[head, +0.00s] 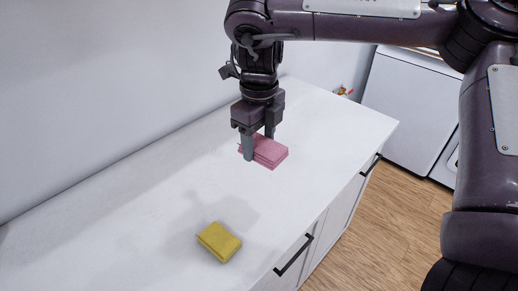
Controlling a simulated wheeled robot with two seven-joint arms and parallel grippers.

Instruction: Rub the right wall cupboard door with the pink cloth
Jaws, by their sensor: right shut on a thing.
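The pink cloth (268,153) is a folded, flat pad at the middle of the white counter in the head view. My right gripper (260,150) points straight down at the cloth's left part, with its fingers shut on the pink cloth. The cloth is at or very near the counter top; I cannot tell whether it touches. The right wall cupboard door is not in view. My left gripper is not in view.
A yellow folded cloth or sponge (219,241) lies on the counter (120,230) nearer the front. Cabinet doors with black handles (293,256) are below. White appliances (408,108) stand at the back right beside a wooden floor (385,220). The counter's left part is clear.

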